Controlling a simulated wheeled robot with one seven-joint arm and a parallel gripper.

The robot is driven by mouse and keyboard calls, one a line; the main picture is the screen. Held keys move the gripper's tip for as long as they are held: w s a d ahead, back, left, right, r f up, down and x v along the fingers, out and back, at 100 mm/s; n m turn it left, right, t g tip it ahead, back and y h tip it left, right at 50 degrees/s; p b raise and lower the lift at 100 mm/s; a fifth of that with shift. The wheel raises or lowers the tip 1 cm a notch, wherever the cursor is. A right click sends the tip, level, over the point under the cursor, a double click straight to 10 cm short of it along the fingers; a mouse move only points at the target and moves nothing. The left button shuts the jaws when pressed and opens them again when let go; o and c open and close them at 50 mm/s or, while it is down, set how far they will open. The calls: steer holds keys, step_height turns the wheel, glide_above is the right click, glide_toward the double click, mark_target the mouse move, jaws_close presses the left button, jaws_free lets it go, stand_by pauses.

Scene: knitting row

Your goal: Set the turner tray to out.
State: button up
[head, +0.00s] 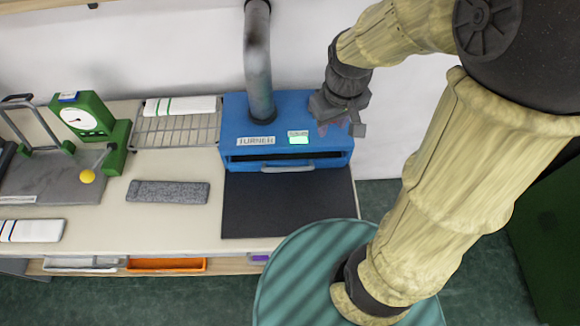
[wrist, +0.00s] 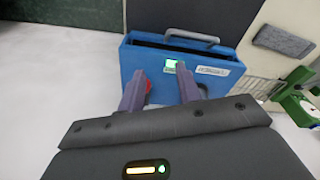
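The turner (head: 240,105) is a blue box labelled TURNER at the back of the table, with a small green-lit display and a dark slot along its front. The turner tray's grey bar handle (head: 288,168) sits close against the front, below the slot; the tray itself is hidden, and no extended tray shows. In the wrist view the handle (wrist: 192,37) is at the box's far edge. My gripper (head: 338,127) is above the box's right end. Its fingers (wrist: 161,80) are apart with nothing held; a red spot (wrist: 148,87) shows beside one finger.
A dark mat (head: 285,210) lies clear in front of the turner. A grey pipe (head: 258,60) rises from the box. To the left are a wire rack (head: 175,130), a grey block (head: 168,192) and a green dial device (head: 85,118). A teal round top (head: 300,270) is in front.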

steer(key=w+a+f+n+g+b, duration=0.2)
steer(key=w+a+f+n+b, duration=0.25)
steer(key=n+b, duration=0.25)
steer(key=r+n+g+b, duration=0.2)
steer(key=n+b, duration=0.3)
steer(key=n, duration=0.2)
glide_above(290, 163)
steer(key=shift+s+a+f+p, duration=0.1)
steer(key=shift+s+a+p, duration=0.05)
steer(key=shift+s+p, duration=0.15)
steer(key=shift+f, duration=0.1)
steer(key=b+x, duration=0.1)
steer(key=x, duration=1.6)
steer(key=shift+f, duration=0.2)
steer(key=shift+c, duration=0.4)
jaws_close()
